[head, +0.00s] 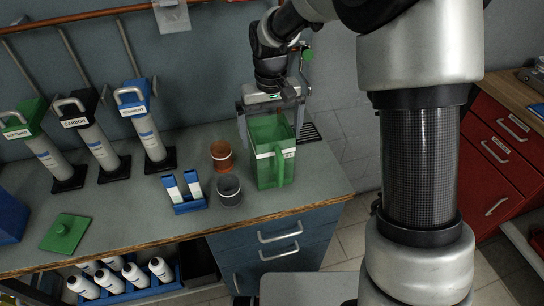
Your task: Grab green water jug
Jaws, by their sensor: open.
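The green water jug (267,172) stands upright on the grey counter near its right end, with its handle facing the front and a white label near its rim. My gripper (271,120) is above and just behind the jug, pointing down. Its fingers are spread, one at the jug's left rear and one at its right rear. The jug hides part of the fingers, so I cannot tell whether they touch it.
Several filter cylinders (146,133) line the wall. A green lid (66,233) lies at the front left. Blue drawers (280,243) are below.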

